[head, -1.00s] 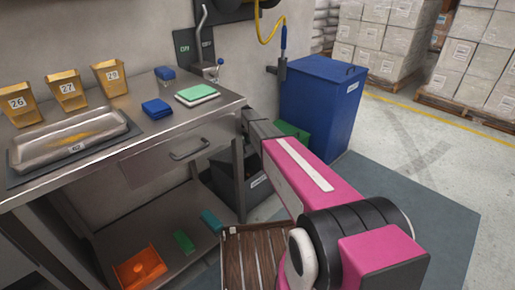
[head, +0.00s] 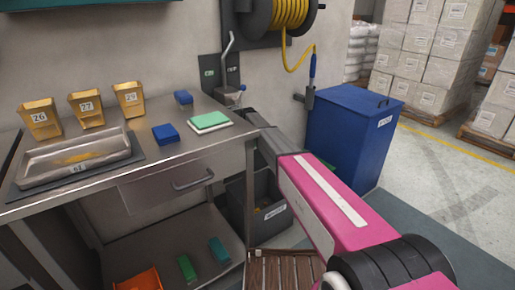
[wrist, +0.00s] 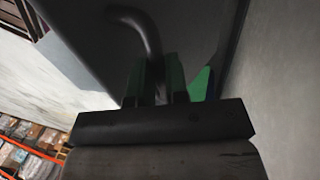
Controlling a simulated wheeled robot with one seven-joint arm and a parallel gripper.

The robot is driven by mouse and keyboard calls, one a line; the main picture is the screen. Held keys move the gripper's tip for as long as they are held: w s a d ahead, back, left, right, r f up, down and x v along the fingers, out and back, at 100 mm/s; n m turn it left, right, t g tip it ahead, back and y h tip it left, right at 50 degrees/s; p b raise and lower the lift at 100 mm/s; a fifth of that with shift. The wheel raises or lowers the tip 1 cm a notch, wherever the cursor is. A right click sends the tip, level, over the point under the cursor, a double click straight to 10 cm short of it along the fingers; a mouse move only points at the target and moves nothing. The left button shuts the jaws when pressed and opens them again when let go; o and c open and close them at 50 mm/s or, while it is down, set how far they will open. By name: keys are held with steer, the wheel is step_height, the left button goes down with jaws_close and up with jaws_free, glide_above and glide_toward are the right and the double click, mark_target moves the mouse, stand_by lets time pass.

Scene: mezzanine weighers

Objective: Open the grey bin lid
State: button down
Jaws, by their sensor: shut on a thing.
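The grey bin (head: 246,212) stands on the floor by the right end of the steel table, below my forearm. Its front carries a white label, and some yellowish stuff shows near its top. In the wrist view a broad grey panel, which looks like the bin's lid (wrist: 88,32), fills the upper middle. A dark bent bar handle (wrist: 150,38) stands out from it. My gripper (wrist: 160,78) has its green fingers shut on this handle.
A blue bin (head: 350,135) stands to the right. A slatted brown crate (head: 285,268) is on the floor in front. A wall (wrist: 280,80) is close in the wrist view.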

steer(key=shift+w+a+f, duration=0.2)
steer(key=shift+w+a, duration=0.05)
steer(key=shift+w, duration=0.05)
steer(key=c, duration=1.2)
jaws_free()
steer(key=shift+f, duration=0.1)
steer(key=shift+o, duration=0.4)
steer(key=shift+s+d+r, duration=0.1)
steer(key=shift+r, duration=0.1)
